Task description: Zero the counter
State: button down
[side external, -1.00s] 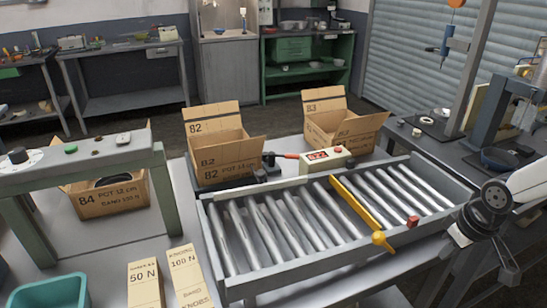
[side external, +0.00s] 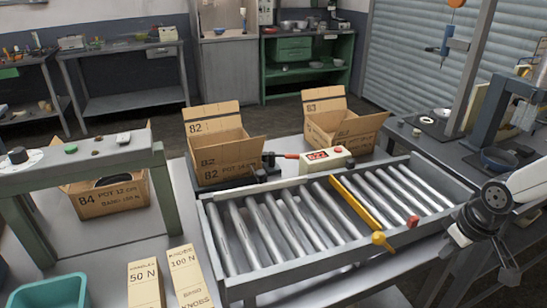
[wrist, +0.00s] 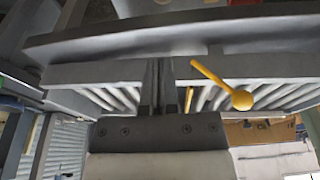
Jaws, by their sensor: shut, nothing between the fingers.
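The counter (side external: 316,160) is a cream box with a red lit display and a red button on top. It stands behind the roller conveyor, between two cartons; its digits are too small to read surely. My gripper (side external: 455,236) is at the right end of the conveyor, near its front edge, well away from the counter. In the wrist view my gripper (wrist: 158,82) shows its fingers together and empty, pointing at the conveyor side. The counter is not seen in the wrist view.
The roller conveyor (side external: 235,285) carries a yellow bar with a ball knob (side external: 379,238), also in the wrist view (wrist: 241,100). Open cartons (side external: 225,174) (side external: 325,128) stand behind. A press (side external: 500,120) stands at the right.

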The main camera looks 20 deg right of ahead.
jog(key=shift+w, duration=0.1)
notch_tip(320, 180, up, 11)
jog(key=m+t+y, duration=0.1)
jog(key=m+t, duration=0.6)
jog(key=m, duration=0.1)
send_over(340, 150)
jog(key=shift+w+r, duration=0.1)
jog(key=shift+f, duration=4.45)
